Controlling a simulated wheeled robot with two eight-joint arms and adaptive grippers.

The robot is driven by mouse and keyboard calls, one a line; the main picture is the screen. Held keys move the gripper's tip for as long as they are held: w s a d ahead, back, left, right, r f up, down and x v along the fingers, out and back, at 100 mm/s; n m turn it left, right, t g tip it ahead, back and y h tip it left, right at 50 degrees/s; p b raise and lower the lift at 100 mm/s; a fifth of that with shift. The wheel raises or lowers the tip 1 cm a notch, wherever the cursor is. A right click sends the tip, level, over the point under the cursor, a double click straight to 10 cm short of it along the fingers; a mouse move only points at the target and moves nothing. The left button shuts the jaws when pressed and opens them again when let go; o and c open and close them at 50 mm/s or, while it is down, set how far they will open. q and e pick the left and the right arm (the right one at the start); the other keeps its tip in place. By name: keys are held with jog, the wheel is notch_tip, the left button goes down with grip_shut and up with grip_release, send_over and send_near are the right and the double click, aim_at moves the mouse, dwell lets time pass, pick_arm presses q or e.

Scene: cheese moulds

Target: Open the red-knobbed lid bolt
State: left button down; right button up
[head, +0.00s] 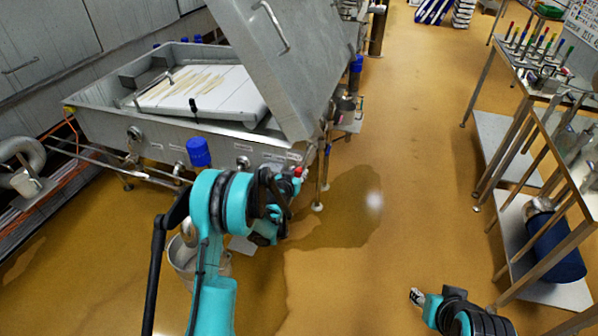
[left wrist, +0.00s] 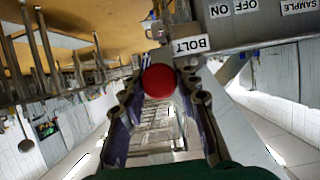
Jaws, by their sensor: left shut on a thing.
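The red knob (left wrist: 160,80) of the bolt sits between the fingertips of my left gripper (left wrist: 160,88) in the left wrist view, with the fingers closed on its sides. A white BOLT label (left wrist: 190,46), upside down in that view, is just beyond it. In the head view the red knob (head: 298,171) shows at the vat's front right corner, with my left gripper (head: 287,178) at it, partly hidden by my wrist. The steel lid (head: 285,65) stands raised and tilted over the vat. My right gripper (head: 417,297) is low at the bottom right, too small to read.
The steel vat (head: 225,137) has labelled fittings and a blue-capped valve (head: 198,152) along its front. A bucket (head: 183,262) stands on the floor behind my left arm. Steel benches (head: 545,95) with tools line the right; the yellow floor between is clear.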

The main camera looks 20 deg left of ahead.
pick_arm(q)
jog(key=c, duration=1.1)
grip_release()
jog(key=shift+c, duration=0.2)
jog(key=v, duration=1.2)
jog(key=s+d+r+g, duration=0.2)
jog(key=s+d+r, duration=0.1)
jog(key=s+r, duration=0.3)
jog(key=s+d+r+g, duration=0.1)
jog(key=s+d+r, duration=0.2)
jog(key=s, duration=0.4)
jog(key=s+g, duration=0.3)
jog(key=s, duration=1.5)
jog(key=shift+s+d+f+g, duration=0.25)
jog(key=shift+s+g, duration=0.05)
